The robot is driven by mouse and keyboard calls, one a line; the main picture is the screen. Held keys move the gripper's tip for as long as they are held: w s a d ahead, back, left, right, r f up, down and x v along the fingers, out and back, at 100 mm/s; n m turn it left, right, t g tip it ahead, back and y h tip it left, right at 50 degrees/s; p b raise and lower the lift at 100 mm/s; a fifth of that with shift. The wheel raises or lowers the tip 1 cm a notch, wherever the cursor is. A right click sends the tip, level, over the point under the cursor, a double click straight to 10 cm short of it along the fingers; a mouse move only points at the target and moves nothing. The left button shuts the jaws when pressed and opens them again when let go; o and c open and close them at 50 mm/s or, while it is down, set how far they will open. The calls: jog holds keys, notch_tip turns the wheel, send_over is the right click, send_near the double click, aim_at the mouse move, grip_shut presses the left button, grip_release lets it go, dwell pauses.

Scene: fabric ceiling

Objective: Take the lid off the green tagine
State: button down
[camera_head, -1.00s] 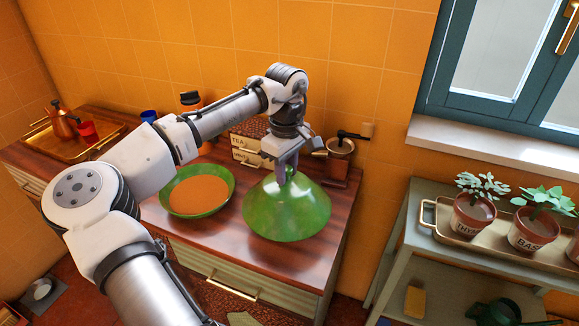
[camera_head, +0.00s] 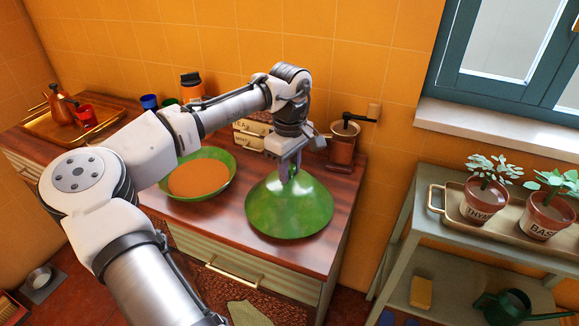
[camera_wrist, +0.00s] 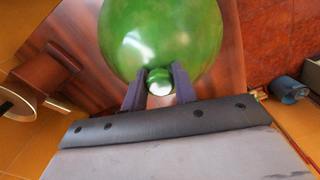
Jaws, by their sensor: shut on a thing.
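The green tagine base (camera_head: 226,183) stands on the wooden counter with orange-brown food in it, open at the top. The green cone-shaped lid (camera_head: 289,209) is to its right, apart from the base, at or just above the counter; I cannot tell whether it touches. My gripper (camera_head: 289,172) is above the lid, shut on the knob at its top. In the wrist view, the two fingers (camera_wrist: 159,88) sit on either side of the round green knob, and the lid (camera_wrist: 165,30) spreads out beyond it.
A coffee grinder (camera_head: 343,140) and small drawer boxes (camera_head: 250,133) stand behind the lid near the wall. Cups and a brass tray (camera_head: 50,127) are at the left. A grey shelf with potted herbs (camera_head: 484,200) stands at the right, past a gap.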

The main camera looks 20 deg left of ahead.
jog(key=shift+f, duration=0.6)
jog(key=shift+c, duration=2.3)
grip_release()
jog(key=shift+r+p, duration=2.95)
jog(key=shift+r, duration=0.6)
